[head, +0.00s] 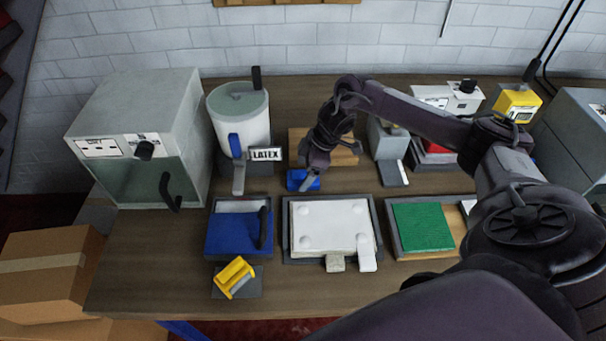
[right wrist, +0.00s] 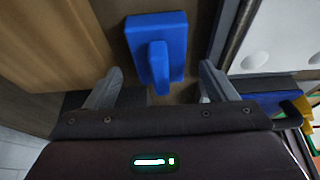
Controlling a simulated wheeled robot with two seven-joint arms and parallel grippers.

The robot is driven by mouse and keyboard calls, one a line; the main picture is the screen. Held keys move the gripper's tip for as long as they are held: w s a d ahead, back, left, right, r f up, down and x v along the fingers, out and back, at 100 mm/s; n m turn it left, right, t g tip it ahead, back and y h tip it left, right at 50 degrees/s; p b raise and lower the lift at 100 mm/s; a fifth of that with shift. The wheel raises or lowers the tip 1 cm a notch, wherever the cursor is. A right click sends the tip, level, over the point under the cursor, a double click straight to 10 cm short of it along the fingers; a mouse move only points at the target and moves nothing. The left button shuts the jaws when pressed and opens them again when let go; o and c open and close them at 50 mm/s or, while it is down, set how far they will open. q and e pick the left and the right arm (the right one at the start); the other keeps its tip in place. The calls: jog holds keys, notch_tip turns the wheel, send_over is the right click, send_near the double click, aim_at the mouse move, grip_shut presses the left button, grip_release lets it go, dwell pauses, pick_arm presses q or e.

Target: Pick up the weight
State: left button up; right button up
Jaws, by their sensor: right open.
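A small blue block with a raised bar-like grip, which looks like the weight (head: 297,181), sits on the table behind the white board in the head view. In the right wrist view the blue weight (right wrist: 176,28) lies just ahead, its grip lined up with the gap between my fingers. My right gripper (head: 309,182) reaches down over it, partly hiding it in the head view. In the right wrist view my right gripper (right wrist: 160,72) is open, with nothing held. I cannot tell whether the fingers touch the weight. My left gripper is not in view.
A white board (head: 332,222) in a grey frame lies in front. A blue tray (head: 228,235) and a green mat (head: 423,227) flank it. A wooden board (head: 342,158) lies behind the weight. The latex pot (head: 240,115) and a grey oven-like box (head: 150,110) stand left.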

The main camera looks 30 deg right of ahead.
jog(key=shift+w+a+f, duration=0.15)
jog(key=shift+a+f, duration=0.05)
jog(key=shift+f, duration=0.4)
grip_shut()
jog(key=shift+w+r, duration=0.15)
